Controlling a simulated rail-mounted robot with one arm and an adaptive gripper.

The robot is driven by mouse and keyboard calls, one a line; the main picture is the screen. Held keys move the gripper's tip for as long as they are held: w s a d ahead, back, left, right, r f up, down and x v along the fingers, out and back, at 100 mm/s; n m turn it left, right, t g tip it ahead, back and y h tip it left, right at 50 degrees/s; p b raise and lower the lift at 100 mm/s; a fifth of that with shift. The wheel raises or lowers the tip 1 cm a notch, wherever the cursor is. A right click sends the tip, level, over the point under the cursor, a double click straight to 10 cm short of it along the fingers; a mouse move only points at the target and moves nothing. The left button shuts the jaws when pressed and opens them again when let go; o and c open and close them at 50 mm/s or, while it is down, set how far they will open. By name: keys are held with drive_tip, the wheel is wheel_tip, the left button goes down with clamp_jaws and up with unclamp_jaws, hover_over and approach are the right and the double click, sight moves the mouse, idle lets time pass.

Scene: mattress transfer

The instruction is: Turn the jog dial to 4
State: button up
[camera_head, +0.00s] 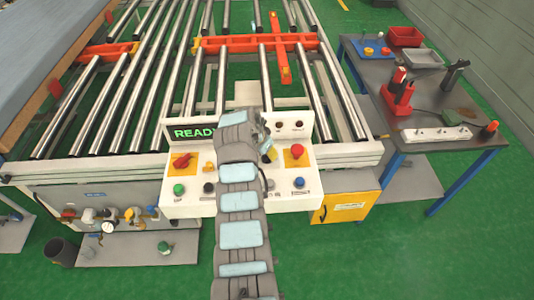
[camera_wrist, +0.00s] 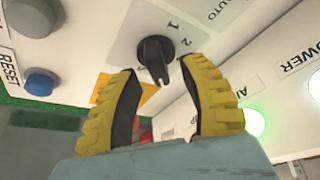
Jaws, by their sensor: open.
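The black dial (camera_wrist: 156,52) shows in the wrist view, with the numbers 1 and 2 printed beside it on the white panel. I take it for the jog dial; its narrow end points toward the bottom of that view, and no 4 is visible. My gripper (camera_wrist: 159,70) is open, its two yellow-and-black fingers on either side of the dial's lower part. I cannot tell whether they touch it.
The roller conveyor (camera_head: 130,100) lies behind. A grey table (camera_head: 440,85) with tools stands at right.

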drive_tip(key=v, duration=1)
drive_tip(key=shift+r, duration=0.15)
idle(0.4)
